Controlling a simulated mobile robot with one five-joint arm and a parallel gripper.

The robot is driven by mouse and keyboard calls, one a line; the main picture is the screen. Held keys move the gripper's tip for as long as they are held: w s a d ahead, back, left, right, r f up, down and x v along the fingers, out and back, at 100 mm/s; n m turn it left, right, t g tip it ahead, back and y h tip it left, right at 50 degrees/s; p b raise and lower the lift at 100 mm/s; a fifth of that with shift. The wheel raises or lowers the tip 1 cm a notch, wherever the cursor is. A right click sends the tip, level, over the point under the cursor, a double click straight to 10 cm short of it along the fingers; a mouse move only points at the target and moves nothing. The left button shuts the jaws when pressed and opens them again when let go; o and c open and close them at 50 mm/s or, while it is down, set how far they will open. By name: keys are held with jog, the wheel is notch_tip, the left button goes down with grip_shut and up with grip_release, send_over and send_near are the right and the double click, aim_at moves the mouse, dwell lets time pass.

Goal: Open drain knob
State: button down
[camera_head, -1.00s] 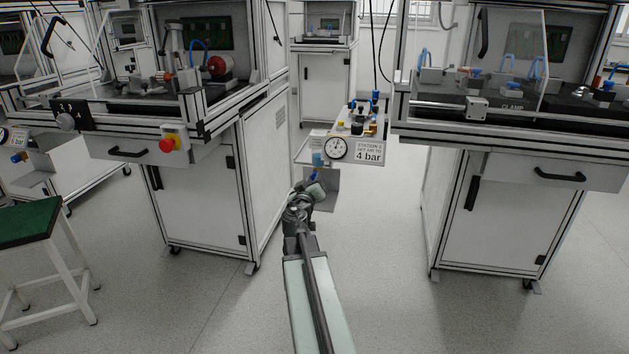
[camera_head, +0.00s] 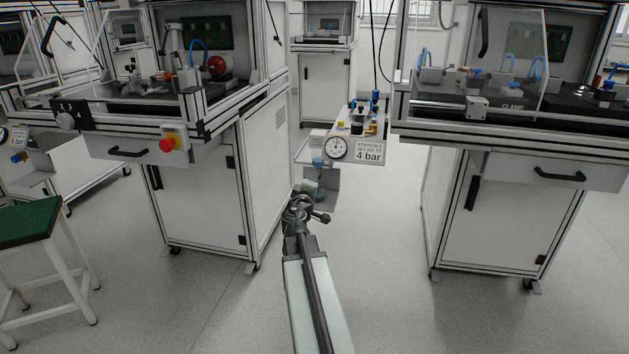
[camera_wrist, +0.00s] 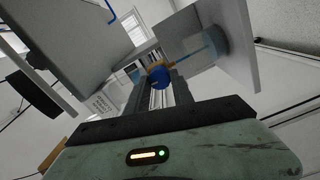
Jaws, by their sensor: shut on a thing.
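The drain knob (camera_wrist: 160,77) is small, round and blue, and in the wrist view it sits between the two fingertips. My gripper (camera_wrist: 158,85) is shut on it. In the head view my gripper (camera_head: 312,188) is below the air unit's panel, just under a bluish bowl (camera_head: 318,163). The knob itself is hidden or too small to tell there. I cannot tell how far the knob is turned.
A panel with a round gauge (camera_head: 336,149) and a "4 bar" sign (camera_head: 369,151) is above my gripper. A white cabinet (camera_head: 205,185) stands close on the left, another (camera_head: 505,215) on the right. Open floor (camera_head: 380,270) lies between them.

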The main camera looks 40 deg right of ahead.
jog(key=shift+a, duration=0.1)
dwell(0.5)
jog(key=c, duration=1.1)
grip_release()
